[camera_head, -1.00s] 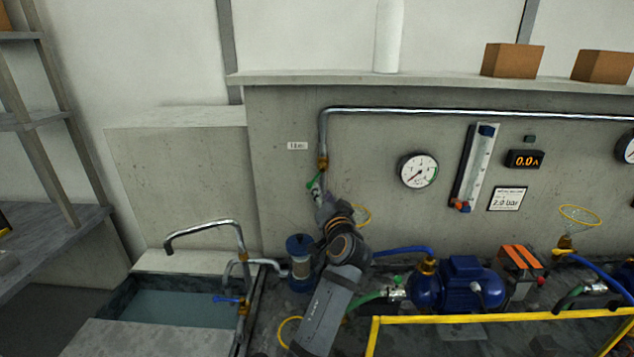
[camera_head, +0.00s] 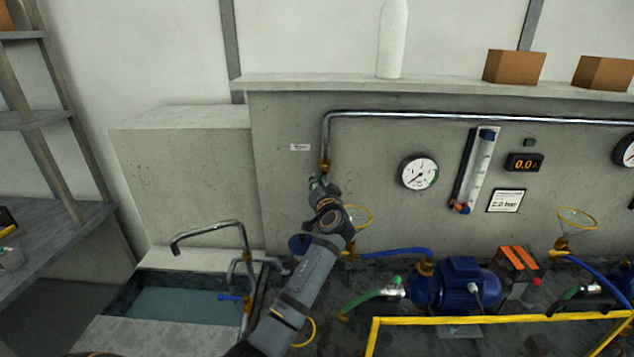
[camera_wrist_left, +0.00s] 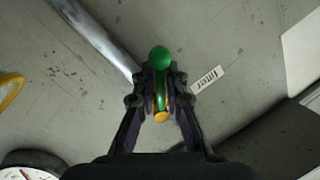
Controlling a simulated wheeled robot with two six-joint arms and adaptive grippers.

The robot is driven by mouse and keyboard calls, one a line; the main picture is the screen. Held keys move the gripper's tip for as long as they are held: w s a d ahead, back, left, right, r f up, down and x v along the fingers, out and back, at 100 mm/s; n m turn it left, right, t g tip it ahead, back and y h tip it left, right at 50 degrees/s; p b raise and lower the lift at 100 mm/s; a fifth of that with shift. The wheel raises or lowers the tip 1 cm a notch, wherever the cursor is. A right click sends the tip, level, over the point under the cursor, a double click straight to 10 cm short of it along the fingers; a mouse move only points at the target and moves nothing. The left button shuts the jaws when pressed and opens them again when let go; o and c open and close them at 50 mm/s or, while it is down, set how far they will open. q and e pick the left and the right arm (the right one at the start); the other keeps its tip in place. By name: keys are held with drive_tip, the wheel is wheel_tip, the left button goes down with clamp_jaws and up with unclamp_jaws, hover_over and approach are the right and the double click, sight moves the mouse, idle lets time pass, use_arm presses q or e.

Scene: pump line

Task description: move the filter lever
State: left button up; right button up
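The filter lever is green with a round knob (camera_wrist_left: 160,56). In the left wrist view it lies between the fingers of my left gripper (camera_wrist_left: 161,78), which look closed in against both sides of it. A brass end (camera_wrist_left: 161,116) shows nearer the palm. In the head view my left gripper (camera_head: 319,183) is at the lower end of the steel pipe on the wall, and it hides most of the lever. A "filter" label (camera_wrist_left: 208,79) is on the wall to the right of the lever in the wrist view. My right gripper is not in view.
A sink (camera_head: 170,302) with a tap is at the left. A blue pump (camera_head: 458,285) and yellow rail (camera_head: 480,319) are at the right. A gauge (camera_head: 418,172) hangs beside the pipe (camera_head: 440,114).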

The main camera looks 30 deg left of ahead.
use_arm(q)
clamp_jaws()
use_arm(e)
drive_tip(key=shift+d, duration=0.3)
use_arm(q)
drive_tip(key=shift+a, duration=0.1)
drive_tip(key=shift+a+m+b, duration=0.2)
drive_tip(key=shift+m+b, duration=0.15)
drive_tip(key=shift+m, duration=0.55)
drive_tip(key=m, duration=0.2)
drive_tip(key=shift+s+a+r+m+t, duration=0.2)
drive_tip(key=shift+a+r+m+t, duration=0.05)
drive_tip(key=shift+r+m+t, duration=0.15)
drive_tip(key=m, duration=0.2)
drive_tip(key=r+m+t, duration=0.1)
drive_tip(key=shift+s+a+m, duration=0.1)
drive_tip(key=shift+a+m, duration=0.05)
drive_tip(key=shift+m, duration=0.25)
drive_tip(key=shift+r+m+t, duration=0.2)
drive_tip(key=shift+r+m, duration=0.05)
drive_tip(key=shift+m, duration=0.55)
drive_tip(key=shift+r+m+t, duration=0.2)
drive_tip(key=shift+m, duration=0.6)
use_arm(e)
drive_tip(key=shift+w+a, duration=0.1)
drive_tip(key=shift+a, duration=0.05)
use_arm(q)
drive_tip(key=shift+p, duration=0.3)
